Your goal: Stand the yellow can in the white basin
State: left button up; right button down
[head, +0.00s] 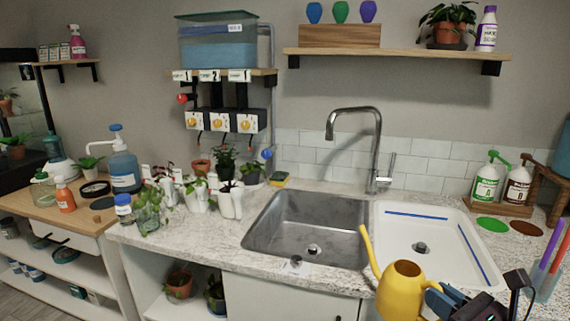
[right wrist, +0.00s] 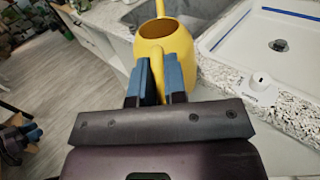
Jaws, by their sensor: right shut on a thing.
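The yellow can (head: 400,288) is a watering can with a long spout, at the lower right of the head view, in front of the counter edge. My right gripper (head: 436,298) is shut on its handle. In the right wrist view the can (right wrist: 168,47) stands out beyond my blue fingers (right wrist: 160,80), which close on the handle. The white basin (head: 385,262) is set in the counter to the right of the steel sink, with a drain and blue strips inside; it also shows in the right wrist view (right wrist: 290,58).
The steel sink (head: 285,240) and its tall faucet (head: 375,150) are left of and behind the basin. Two pump bottles (head: 500,185) stand at the back right. Potted plants (head: 225,190) crowd the counter's left. The basin floor looks clear.

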aim_at(412, 299)
jog(key=shift+s+a+f+m+t+h+p, duration=0.25)
jog(key=shift+a+f+m+h, duration=0.25)
jog(key=shift+h, duration=0.35)
jog(key=shift+s+a+f+m+t+h+p, duration=0.2)
jog(key=shift+a+f+m+t+h, duration=0.2)
jog(key=shift+m+h, duration=0.35)
jog(key=shift+s+a+f+m+t+h+p, duration=0.2)
jog(key=shift+a+f+m+h, duration=0.3)
jog(key=shift+h, duration=0.4)
jog(key=shift+s+a+f+m+h+p, duration=0.4)
jog(key=shift+s+a+f+m+h, duration=0.65)
jog(key=shift+s+a+f+h, duration=0.5)
jog(key=shift+w+d+r+t, duration=0.1)
jog(key=shift+w+t, duration=0.15)
